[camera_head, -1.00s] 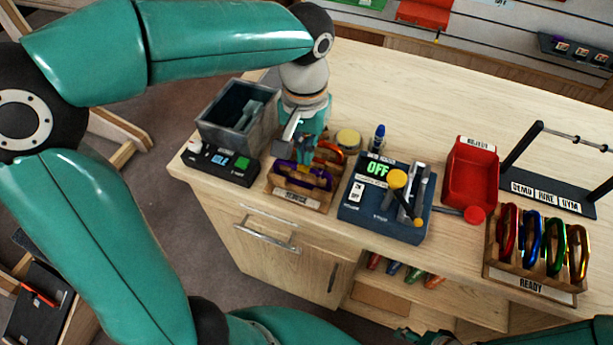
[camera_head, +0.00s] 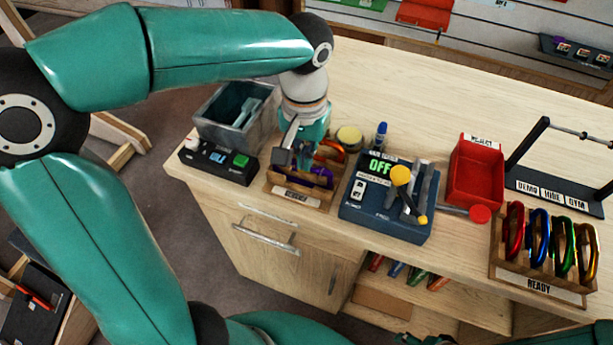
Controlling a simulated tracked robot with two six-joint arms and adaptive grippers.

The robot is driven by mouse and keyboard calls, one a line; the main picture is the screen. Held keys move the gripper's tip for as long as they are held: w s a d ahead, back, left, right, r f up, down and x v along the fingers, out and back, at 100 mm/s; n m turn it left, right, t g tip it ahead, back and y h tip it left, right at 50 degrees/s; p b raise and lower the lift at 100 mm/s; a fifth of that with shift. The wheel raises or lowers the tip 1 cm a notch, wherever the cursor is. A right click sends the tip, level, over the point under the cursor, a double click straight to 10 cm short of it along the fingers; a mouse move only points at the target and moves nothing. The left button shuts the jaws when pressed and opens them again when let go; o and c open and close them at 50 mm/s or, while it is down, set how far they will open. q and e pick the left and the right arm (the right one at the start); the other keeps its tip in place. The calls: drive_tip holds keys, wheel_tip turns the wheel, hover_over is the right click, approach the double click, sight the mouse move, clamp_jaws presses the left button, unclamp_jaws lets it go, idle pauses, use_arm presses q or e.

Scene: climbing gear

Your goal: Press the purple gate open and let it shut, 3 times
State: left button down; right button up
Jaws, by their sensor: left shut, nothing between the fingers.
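The purple carabiner (camera_head: 322,178) stands in the wooden service rack (camera_head: 296,199) near the table's front left edge, partly hidden by my gripper. My left gripper (camera_head: 292,163) points down over the left part of the rack, beside the purple carabiner. Its fingers look shut, with nothing between them. I cannot tell whether they touch the purple gate, and the gate's own position is hidden.
A black button box (camera_head: 218,163) and a grey bin (camera_head: 262,134) stand left of the rack. A blue device reading OFF (camera_head: 385,228) stands right of it, then a red tray (camera_head: 474,174) and the READY rack (camera_head: 537,284) with several carabiners. Bare tabletop lies behind.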

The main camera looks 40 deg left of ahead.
use_arm(q)
drive_tip(key=shift+r+p, duration=3.15)
drive_tip(key=shift+r, duration=0.25)
drive_tip(key=shift+h, duration=0.7)
wheel_tip(320, 180, down, 4)
drive_tip(key=shift+f+b, duration=0.1)
drive_tip(key=shift+b, duration=0.2)
drive_tip(key=shift+f+b, duration=1.35)
drive_tip(key=shift+f, duration=0.25)
wheel_tip(320, 180, up, 7)
drive_tip(key=p, duration=0.6)
drive_tip(key=shift+r, duration=0.2)
